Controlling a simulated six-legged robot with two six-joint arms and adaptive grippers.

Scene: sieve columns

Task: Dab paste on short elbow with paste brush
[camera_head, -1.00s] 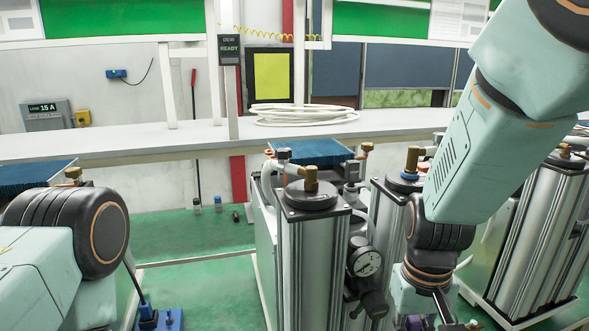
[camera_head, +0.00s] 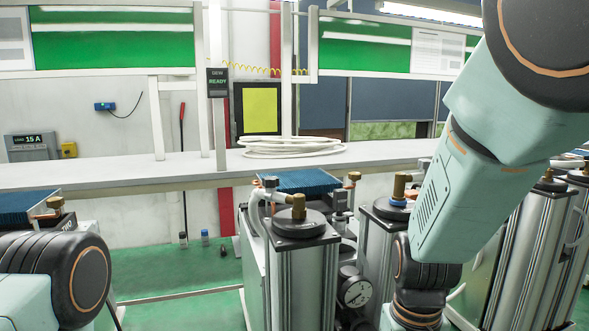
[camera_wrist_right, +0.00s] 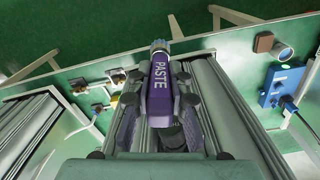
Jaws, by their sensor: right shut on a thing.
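My right gripper (camera_wrist_right: 160,76) is shut on the purple paste brush (camera_wrist_right: 161,98), which bears the word PASTE. The brush's pale bristle end (camera_wrist_right: 160,46) points to the top of the wrist view and appears apart from any fitting. Several small brass fittings (camera_wrist_right: 118,76) sit on a pale green surface at the left of that view; I cannot tell which is the short elbow. In the head view, brass fittings top the near column (camera_head: 298,206) and the column behind it (camera_head: 400,185), which has a blue ring. The left gripper is out of sight.
A pressure gauge (camera_head: 356,292) sits beside the near column. A bench (camera_head: 130,178) with a white hose coil (camera_head: 292,146) runs behind. A blue box (camera_wrist_right: 281,86) lies at the right of the wrist view. Green floor (camera_head: 180,275) is open left of the columns.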

